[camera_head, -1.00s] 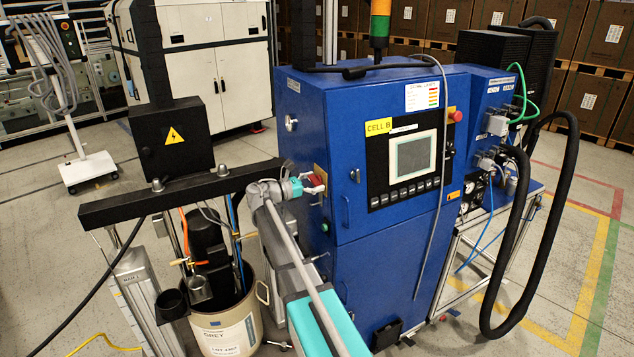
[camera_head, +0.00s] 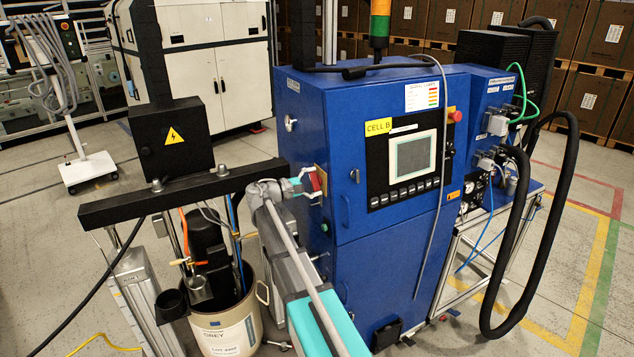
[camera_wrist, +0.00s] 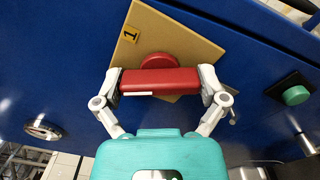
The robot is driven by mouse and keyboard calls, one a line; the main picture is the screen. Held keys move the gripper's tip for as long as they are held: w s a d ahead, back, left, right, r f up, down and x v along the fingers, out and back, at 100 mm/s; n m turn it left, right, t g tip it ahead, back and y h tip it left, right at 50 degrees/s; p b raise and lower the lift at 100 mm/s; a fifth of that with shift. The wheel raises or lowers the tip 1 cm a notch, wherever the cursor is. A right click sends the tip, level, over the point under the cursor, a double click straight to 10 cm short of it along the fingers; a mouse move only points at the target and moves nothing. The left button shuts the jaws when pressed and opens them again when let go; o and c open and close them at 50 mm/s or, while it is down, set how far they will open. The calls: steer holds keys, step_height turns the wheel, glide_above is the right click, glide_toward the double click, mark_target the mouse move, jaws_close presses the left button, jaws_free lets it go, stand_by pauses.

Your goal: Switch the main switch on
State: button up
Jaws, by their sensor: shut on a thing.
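The main switch has a red bar handle (camera_wrist: 160,82) with a round red hub (camera_wrist: 160,60) behind it. It sits on a yellow plate (camera_wrist: 195,48) marked "1" on the side of the blue cabinet (camera_head: 300,125). In the wrist view the plate lies tilted relative to the handle. My gripper (camera_wrist: 161,84) has one finger at each end of the handle and is shut on it. In the head view the red handle (camera_head: 316,181) shows between my fingers, partly hidden by them.
A green button (camera_wrist: 295,95) sits right of the switch in the wrist view, and a round metal lock (camera_wrist: 42,127) is at the left. A black beam (camera_head: 180,195) with a dark electrical box (camera_head: 170,140) stands close left of my arm.

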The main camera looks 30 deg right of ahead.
steer(key=m, duration=0.6)
steer(key=shift+a+f, duration=0.1)
steer(key=shift+a, duration=0.05)
stand_by(0.5)
steer(key=o, duration=0.8)
steer(key=shift+a, duration=0.15)
steer(key=a, duration=1.1)
steer(key=shift+s+a, duration=0.2)
steer(key=shift+a, duration=0.2)
